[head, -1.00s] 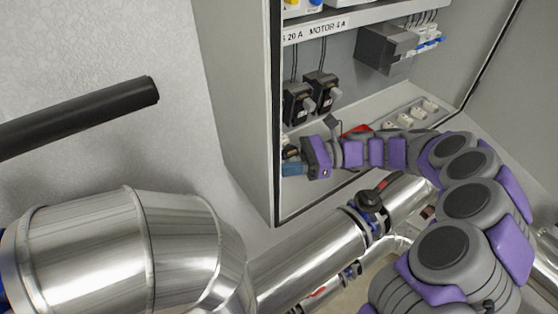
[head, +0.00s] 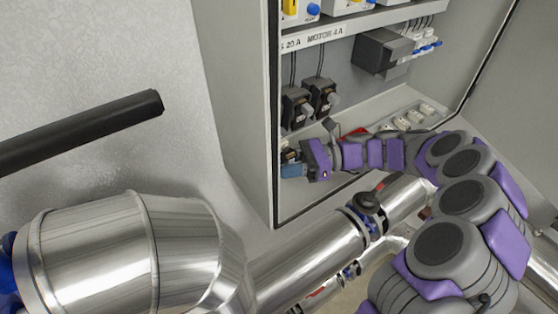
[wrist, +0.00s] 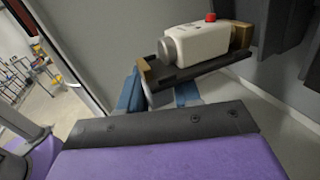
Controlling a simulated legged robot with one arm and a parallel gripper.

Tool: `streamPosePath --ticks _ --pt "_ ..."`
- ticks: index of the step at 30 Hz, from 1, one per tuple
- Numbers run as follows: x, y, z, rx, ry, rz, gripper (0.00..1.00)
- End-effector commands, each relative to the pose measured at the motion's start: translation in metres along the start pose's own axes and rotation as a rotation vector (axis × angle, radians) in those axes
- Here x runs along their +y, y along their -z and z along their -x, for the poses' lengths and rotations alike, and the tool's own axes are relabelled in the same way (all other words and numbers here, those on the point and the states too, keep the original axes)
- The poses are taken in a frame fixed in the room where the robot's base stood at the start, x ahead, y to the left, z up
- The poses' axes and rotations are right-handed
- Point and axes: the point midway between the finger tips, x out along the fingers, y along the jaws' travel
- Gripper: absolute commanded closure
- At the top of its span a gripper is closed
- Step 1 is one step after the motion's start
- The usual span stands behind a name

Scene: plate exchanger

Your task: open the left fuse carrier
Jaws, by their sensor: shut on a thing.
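My gripper (head: 293,170) is at the lower left inside the open cabinet, its blue fingertips by a small dark and tan fitting that they partly hide. In the wrist view, the blue fingertips of my gripper (wrist: 158,95) are shut at the near end of a dark, tray-like piece, which I take to be the left fuse carrier (wrist: 200,70). It stands out tilted and bears a white, rounded body with a red button (wrist: 195,42) and tan ends. The exact contact is partly hidden behind my gripper's dark edge.
A silver pipe with a dark-capped valve (head: 368,202) runs below. A red item (head: 355,131) lies behind my arm.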

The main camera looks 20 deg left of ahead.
Motion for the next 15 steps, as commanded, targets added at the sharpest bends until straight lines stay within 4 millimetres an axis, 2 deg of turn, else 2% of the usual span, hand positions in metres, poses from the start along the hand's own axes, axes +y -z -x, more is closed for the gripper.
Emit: streamPosePath --ticks 3,15 --pt "0.0 -0.01 0.002 0.021 0.006 -0.041 1.0" --pt "0.002 -0.018 0.003 0.074 0.006 -0.18 1.0"
